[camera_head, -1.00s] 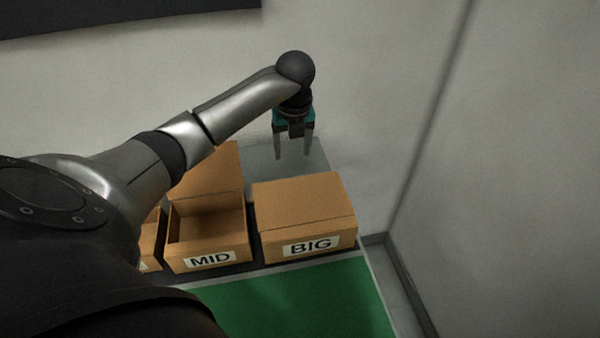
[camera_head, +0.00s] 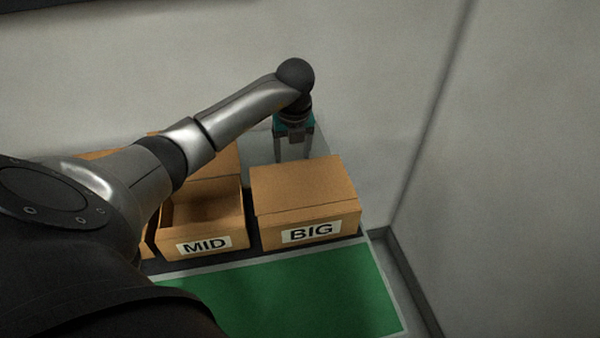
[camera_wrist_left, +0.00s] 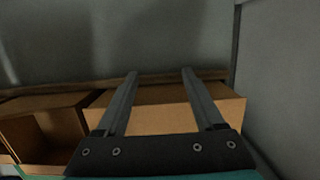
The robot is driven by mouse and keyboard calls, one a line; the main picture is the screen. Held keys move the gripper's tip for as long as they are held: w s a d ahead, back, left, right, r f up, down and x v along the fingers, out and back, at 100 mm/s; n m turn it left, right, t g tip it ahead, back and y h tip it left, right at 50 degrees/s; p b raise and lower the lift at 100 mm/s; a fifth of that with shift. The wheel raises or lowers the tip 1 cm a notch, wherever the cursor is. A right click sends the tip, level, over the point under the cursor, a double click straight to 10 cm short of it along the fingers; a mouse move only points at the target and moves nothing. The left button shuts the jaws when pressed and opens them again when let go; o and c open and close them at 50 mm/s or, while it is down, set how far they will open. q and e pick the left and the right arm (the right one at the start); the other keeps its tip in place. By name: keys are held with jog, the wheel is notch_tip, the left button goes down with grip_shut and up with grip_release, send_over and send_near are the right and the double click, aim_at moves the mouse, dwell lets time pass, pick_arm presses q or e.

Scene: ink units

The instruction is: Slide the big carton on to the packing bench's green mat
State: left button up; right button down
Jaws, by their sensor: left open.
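The big carton (camera_head: 305,190), brown, closed and labelled BIG, stands on a dark strip behind the green mat (camera_head: 310,295). It is upright, with its front near the mat's pale back border. My left gripper (camera_head: 293,158) points down just behind the carton, its fingers apart with nothing between them. The carton hides the fingertips in the head view, so I cannot tell whether they touch it. In the left wrist view the open left gripper (camera_wrist_left: 160,72) shows in front of a brown carton (camera_wrist_left: 165,118). My right gripper is not in view.
An open carton labelled MID (camera_head: 204,225) stands left of the big one, with a narrow gap. Another carton (camera_head: 147,245) is mostly hidden behind my left arm. A wall (camera_head: 500,170) rises to the right. The visible part of the mat is clear.

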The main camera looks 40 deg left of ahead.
pick_arm(q)
jog(key=shift+f+b, duration=0.7)
jog(key=shift+f, duration=0.3)
jog(key=shift+f+b, duration=0.4)
jog(key=shift+f, duration=0.3)
